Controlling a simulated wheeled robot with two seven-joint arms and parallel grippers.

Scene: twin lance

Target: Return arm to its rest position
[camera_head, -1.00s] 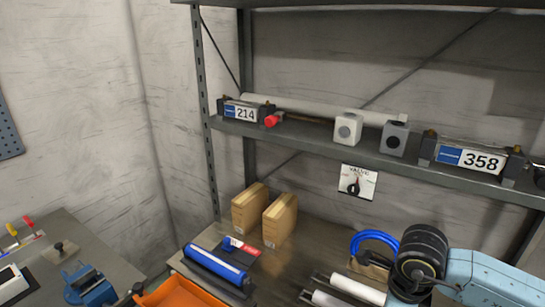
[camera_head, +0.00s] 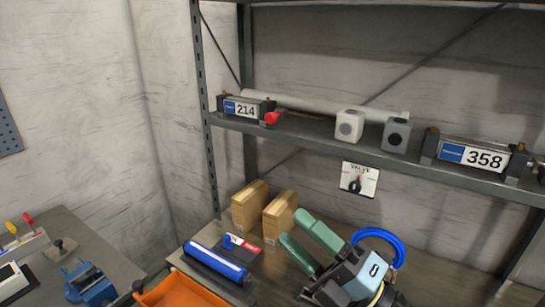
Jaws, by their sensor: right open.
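My right gripper (camera_head: 292,227) has two green fingers spread apart with nothing between them. It comes up from the bottom right, over the bench below the shelf. Its fingers point up and left, toward two cardboard boxes, and in the picture one tip lies close to the right box (camera_head: 279,217). I cannot tell whether they touch. The dark and light blue wrist covers part of the bench. My left gripper is not in view.
A blue ring (camera_head: 398,248) shows just behind my right wrist. A blue roller (camera_head: 217,262) and an orange bin (camera_head: 178,293) are at left.

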